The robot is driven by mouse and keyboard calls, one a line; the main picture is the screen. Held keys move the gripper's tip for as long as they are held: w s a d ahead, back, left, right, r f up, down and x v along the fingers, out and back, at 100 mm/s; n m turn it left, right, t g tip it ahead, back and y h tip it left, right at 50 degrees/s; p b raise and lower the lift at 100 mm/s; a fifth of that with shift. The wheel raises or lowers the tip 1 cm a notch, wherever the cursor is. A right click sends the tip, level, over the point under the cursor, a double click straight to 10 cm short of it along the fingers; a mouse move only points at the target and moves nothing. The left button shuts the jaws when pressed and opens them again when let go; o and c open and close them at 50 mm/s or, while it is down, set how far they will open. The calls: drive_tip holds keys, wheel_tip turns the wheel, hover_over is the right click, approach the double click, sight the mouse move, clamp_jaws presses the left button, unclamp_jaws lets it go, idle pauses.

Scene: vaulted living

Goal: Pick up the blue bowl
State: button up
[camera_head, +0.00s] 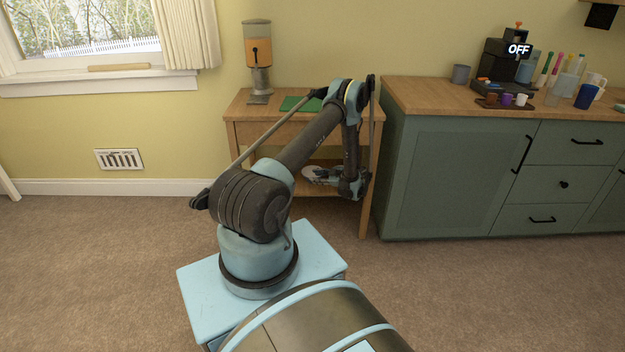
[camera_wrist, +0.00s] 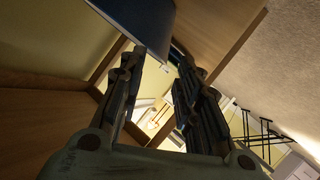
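In the wrist view a dark blue surface (camera_wrist: 140,22), which looks like part of the blue bowl, fills the top middle. Its lower edge reaches the fingertips; I cannot tell whether they touch it. My gripper (camera_wrist: 160,58) has its two fingers apart, with a gap between the tips. In the head view my gripper (camera_head: 325,176) is low, at the lower shelf of the wooden side table (camera_head: 238,132). My arm hides part of that shelf, and I cannot make out a blue bowl there.
A dispenser (camera_head: 258,55) and a green mat (camera_head: 298,104) are on the side table's top. A green cabinet (camera_head: 455,180) stands close on the right, with a coffee machine (camera_head: 495,65), small cups and a dark blue cup (camera_head: 586,97) on it. The carpet is clear.

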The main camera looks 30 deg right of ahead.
drive_tip(key=x, duration=0.5)
drive_tip(key=shift+w+a+f, duration=0.1)
drive_tip(key=shift+w+f, duration=0.05)
drive_tip(key=shift+w, duration=0.15)
drive_tip(key=shift+c, duration=0.5)
clamp_jaws()
